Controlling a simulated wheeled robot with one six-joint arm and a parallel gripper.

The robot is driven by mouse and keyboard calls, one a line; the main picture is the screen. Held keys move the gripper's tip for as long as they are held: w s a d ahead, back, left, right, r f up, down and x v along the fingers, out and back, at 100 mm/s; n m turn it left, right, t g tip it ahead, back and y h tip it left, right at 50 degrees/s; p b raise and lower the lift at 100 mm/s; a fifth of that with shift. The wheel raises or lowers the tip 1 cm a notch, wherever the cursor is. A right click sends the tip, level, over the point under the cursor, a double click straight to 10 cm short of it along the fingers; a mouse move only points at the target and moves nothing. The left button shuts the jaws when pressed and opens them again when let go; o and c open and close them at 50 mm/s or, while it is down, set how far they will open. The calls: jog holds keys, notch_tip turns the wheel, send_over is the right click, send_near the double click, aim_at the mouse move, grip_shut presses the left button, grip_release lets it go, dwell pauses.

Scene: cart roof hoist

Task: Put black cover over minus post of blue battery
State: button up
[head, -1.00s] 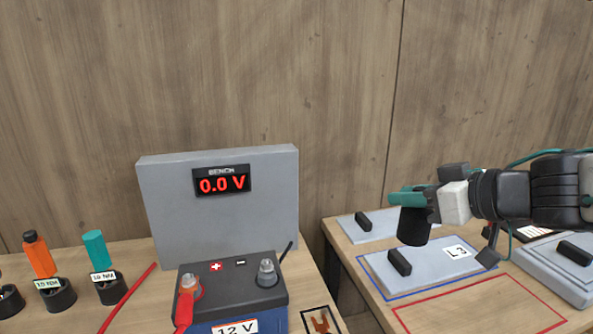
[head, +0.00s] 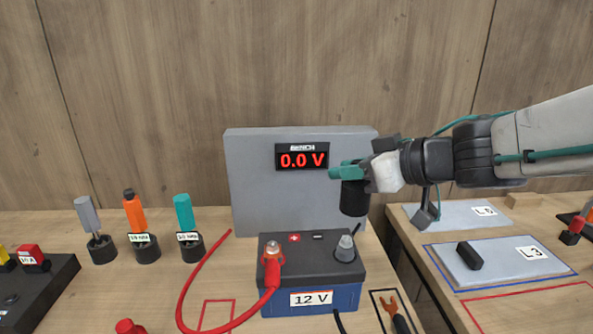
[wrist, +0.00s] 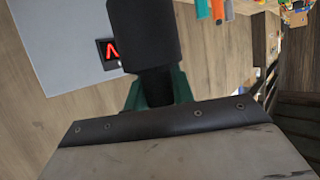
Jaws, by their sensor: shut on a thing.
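My gripper (head: 347,172) has teal fingers and is shut on the black cover (head: 354,198), a dark cylinder hanging below the fingers. The cover also fills the upper middle of the wrist view (wrist: 143,36). The blue battery (head: 312,298) stands on the bench with a "12 V" label and a dark top.
A grey panel (head: 250,180) reading 0.0 V stands behind the battery. Several coloured tools stand in black holders, one orange (head: 135,212), at the left. A fork-ended tool (head: 393,308) lies right of the battery. A plate marked L3 (head: 510,258) lies on the right table.

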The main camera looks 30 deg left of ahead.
aim_at(343, 193)
jog(key=shift+s+a, duration=0.25)
jog(key=shift+a, duration=0.05)
jog(key=shift+f, duration=2.4)
jog(key=shift+f, duration=2.8)
jog(key=o, duration=1)
jog(key=shift+o, duration=0.2)
jog(key=v, duration=0.7)
jog(key=shift+d, duration=0.35)
